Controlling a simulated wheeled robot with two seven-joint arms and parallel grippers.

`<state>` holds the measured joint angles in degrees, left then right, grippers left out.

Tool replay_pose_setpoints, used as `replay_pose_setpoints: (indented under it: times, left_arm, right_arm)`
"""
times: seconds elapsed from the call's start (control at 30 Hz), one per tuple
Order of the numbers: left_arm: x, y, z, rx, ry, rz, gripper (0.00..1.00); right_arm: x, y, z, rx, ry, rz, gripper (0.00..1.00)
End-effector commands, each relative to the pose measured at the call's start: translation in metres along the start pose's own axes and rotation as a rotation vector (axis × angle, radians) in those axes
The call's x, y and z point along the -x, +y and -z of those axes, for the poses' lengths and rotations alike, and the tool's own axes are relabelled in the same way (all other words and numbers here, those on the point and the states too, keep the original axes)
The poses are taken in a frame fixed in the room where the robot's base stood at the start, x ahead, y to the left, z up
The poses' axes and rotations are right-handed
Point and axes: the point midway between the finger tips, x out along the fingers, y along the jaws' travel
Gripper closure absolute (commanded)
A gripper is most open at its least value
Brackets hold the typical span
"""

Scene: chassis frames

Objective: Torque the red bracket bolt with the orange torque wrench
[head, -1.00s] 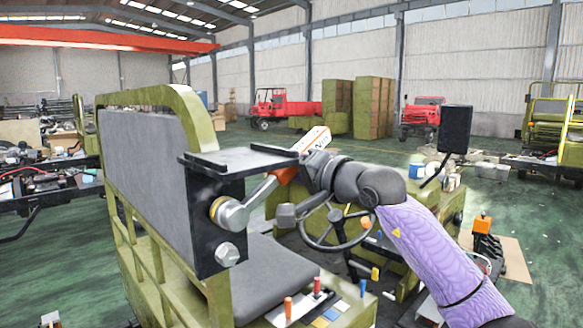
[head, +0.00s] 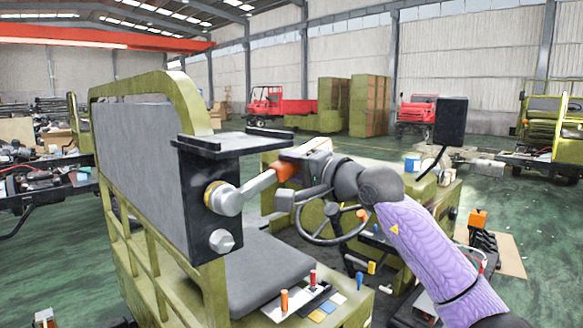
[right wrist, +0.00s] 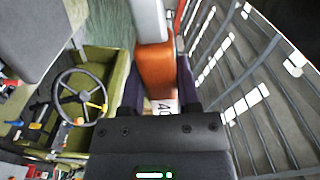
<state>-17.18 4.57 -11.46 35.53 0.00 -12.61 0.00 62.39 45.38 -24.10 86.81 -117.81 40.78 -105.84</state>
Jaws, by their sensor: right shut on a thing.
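The torque wrench has an orange handle section (head: 285,170) and a silver shaft and head. Its head (head: 229,199) sits at the upper bolt position on the side of the dark bracket (head: 209,222), with a yellow ring beside it. I cannot make out a red bolt there; the head hides it. A bare silver hex bolt (head: 221,241) shows lower on the bracket. My right gripper (head: 306,170) is shut on the wrench handle. In the right wrist view the orange handle (right wrist: 155,70) lies between the fingers of the gripper (right wrist: 158,88). My left gripper is not in view.
The bracket is at the grey seat back (head: 142,165) of a green vehicle frame. A steering wheel (head: 335,222) stands below my right gripper, and a lever panel (head: 305,302) is beside the seat cushion (head: 260,272). Open green floor lies beyond.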

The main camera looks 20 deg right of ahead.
Motion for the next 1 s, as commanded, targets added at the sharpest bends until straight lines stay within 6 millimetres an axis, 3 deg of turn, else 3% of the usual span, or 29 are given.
replay_pose_setpoints:
  times: [0.5, 1.0]
  left_arm:
    - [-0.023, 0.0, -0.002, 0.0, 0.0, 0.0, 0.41]
    - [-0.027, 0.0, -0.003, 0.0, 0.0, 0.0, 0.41]
  right_arm:
    - [0.0, 0.025, -0.003, -0.193, 0.001, 0.002, 1.0]
    - [0.0, 0.03, -0.004, -0.239, 0.0, 0.002, 1.0]
